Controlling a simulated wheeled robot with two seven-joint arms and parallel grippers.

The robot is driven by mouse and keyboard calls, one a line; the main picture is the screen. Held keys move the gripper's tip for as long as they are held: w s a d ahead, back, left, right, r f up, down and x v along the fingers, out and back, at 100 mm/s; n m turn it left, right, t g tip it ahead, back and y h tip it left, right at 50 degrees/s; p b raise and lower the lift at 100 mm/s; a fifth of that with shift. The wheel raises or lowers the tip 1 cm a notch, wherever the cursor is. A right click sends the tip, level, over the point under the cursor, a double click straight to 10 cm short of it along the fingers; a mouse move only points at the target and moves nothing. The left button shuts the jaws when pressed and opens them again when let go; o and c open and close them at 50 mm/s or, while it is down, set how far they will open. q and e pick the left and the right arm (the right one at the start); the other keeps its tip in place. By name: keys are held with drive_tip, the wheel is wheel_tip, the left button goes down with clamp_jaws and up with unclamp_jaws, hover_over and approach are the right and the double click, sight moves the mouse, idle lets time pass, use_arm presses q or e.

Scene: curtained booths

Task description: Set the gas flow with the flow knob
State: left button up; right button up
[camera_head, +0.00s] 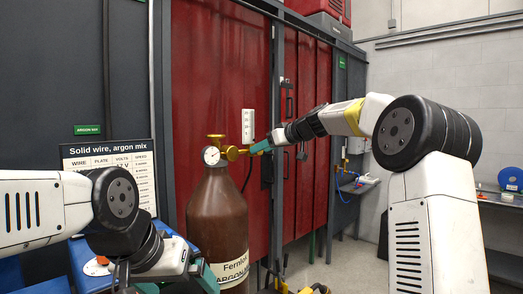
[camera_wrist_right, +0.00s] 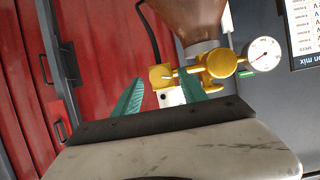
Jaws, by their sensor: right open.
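A brown gas cylinder (camera_head: 217,220) stands upright, with a yellow regulator (camera_head: 233,153) and a round white gauge (camera_head: 211,156) on top. In the right wrist view the gauge (camera_wrist_right: 263,54) is beside the yellow valve body (camera_wrist_right: 217,65).
Red curtains (camera_head: 220,75) hang behind the cylinder. A wire chart (camera_head: 110,160) is on the left behind my left arm. A blue surface (camera_head: 90,253) is low at the left. A shelf with a blue hose (camera_head: 350,190) is at the right.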

drive_tip(key=shift+w+a+f, duration=0.2)
drive_tip(key=shift+w+a, duration=0.1)
drive_tip(key=shift+a, duration=0.05)
clamp_jaws()
